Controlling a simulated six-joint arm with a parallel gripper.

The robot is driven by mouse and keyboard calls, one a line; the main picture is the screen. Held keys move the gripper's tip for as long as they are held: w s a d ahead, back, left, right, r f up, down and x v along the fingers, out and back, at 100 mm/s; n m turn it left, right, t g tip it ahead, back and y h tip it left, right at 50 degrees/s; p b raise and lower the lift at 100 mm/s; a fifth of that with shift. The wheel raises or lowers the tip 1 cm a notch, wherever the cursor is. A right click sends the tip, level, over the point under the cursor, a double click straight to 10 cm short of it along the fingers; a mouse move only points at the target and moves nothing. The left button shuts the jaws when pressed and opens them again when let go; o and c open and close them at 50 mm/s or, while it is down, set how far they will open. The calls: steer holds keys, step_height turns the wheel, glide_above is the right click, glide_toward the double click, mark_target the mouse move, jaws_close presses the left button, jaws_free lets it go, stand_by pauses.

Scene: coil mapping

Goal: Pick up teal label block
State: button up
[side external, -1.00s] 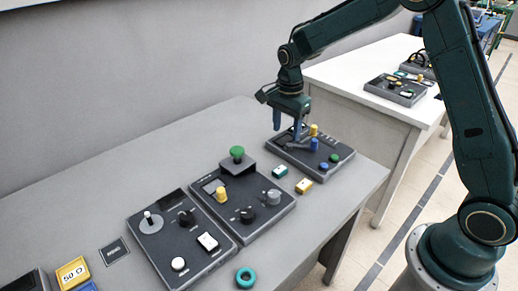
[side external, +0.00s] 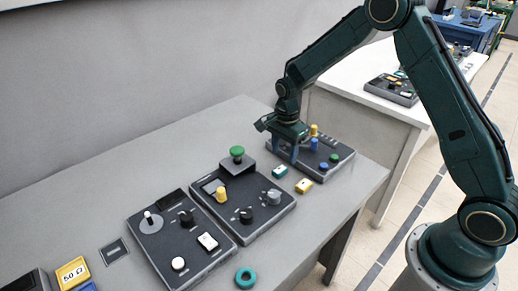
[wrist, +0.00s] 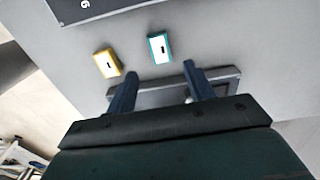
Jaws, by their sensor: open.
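The teal label block (side external: 280,171) lies on the grey table between the middle panel and the far panel. It has a teal edge and a white face with a small dark mark. In the wrist view the teal label block (wrist: 159,47) is ahead of the fingers, roughly centred between them and apart from both. My gripper (side external: 283,154) is open and empty, hanging over the left edge of the far panel. Both fingers of my gripper (wrist: 162,75) show in the wrist view.
A yellow label block (side external: 304,186) lies close to the teal one. The far panel (side external: 338,172) carries blue, green and yellow knobs. A teal ring (side external: 246,278) lies at the front edge. Bare table lies behind the panels.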

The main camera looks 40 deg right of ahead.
mark_target(282, 168)
steer(key=shift+f, duration=0.3)
steer(key=shift+f, duration=0.1)
steer(key=shift+w+f, duration=0.1)
steer(key=shift+f, duration=2.4)
steer(key=c, duration=1)
steer(key=shift+r, duration=0.2)
steer(key=shift+c, duration=0.2)
step_height(282, 168, up, 20)
steer(key=shift+f, duration=0.15)
steer(key=shift+a, duration=0.15)
